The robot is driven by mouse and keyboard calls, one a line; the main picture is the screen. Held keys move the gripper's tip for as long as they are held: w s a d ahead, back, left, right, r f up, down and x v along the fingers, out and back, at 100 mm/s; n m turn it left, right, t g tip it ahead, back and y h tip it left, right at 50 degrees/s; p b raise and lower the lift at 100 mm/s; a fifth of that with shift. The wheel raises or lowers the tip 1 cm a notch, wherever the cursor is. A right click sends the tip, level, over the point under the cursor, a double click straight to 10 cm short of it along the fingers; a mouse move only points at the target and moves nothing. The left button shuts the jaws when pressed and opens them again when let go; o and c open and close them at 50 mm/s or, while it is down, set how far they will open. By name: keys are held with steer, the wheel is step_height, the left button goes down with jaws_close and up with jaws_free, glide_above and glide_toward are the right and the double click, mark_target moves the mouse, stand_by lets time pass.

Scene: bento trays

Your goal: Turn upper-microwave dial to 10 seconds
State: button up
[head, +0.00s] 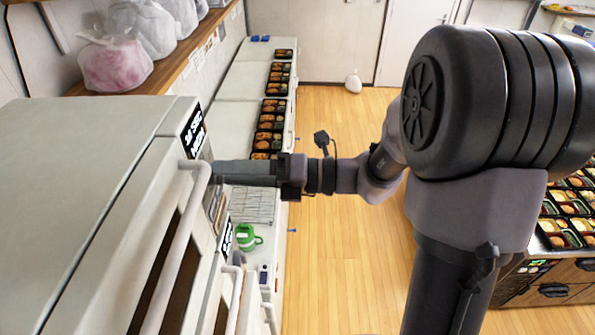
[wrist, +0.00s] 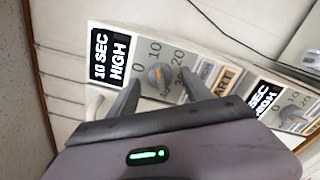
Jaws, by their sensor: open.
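The upper microwave (head: 85,130) is at the left in the head view, its display (head: 194,132) turned to the aisle. In the wrist view the upper display (wrist: 108,55) reads "10 SEC HIGH". In the head view my gripper (head: 214,172) reaches the microwave's front panel; the dial is hidden there.
The upper microwave's handle (head: 172,235) sticks out near my gripper. A second microwave is below, with its display (wrist: 265,98) and dial (wrist: 293,113). A green object (head: 247,237) stands beyond. Bento trays (head: 270,115) line the counter.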

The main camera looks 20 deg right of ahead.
steer(key=b+v, duration=0.4)
steer(key=v, duration=1.2)
steer(key=shift+s+d, duration=0.15)
steer(key=shift+d, duration=0.2)
